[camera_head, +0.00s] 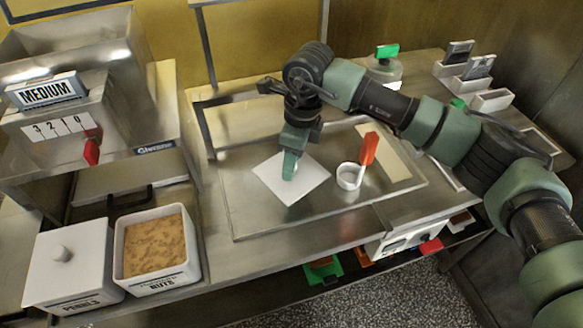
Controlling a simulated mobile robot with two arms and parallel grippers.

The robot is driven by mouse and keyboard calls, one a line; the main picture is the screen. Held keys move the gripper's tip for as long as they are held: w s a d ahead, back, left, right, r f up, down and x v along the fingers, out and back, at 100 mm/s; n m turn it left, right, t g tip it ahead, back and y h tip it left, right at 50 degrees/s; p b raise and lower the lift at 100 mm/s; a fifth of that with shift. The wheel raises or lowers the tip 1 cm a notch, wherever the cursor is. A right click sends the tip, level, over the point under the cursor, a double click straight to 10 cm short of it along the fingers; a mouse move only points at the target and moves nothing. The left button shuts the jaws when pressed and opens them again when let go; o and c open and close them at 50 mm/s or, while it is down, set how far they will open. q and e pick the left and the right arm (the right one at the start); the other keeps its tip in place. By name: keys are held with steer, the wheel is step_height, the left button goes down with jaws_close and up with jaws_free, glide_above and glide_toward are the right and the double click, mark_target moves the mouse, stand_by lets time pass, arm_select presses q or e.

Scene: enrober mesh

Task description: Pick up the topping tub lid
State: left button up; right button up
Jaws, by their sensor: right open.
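Two white square tubs stand at the lower left. The left tub (62,285), labelled PEARLS, wears a white lid (66,259) with a round knob. The right tub (165,279), labelled NUTS, is uncovered and shows brown chopped nuts. A flat white square (309,179) lies on the steel worktop in the middle; I cannot tell whether it is the nuts tub's lid or a sheet. My right gripper (289,168) points down over this square, open; its fingers hide part of it, and I cannot tell whether they touch. My left gripper is not in view.
A small white cup (349,177) with a red-handled tool (368,150) stands right of the square. A steel machine (97,130) marked MEDIUM fills the upper left.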

steer(key=shift+f, duration=0.2)
steer(key=shift+c, duration=0.3)
jaws_close()
steer(key=shift+r, duration=0.1)
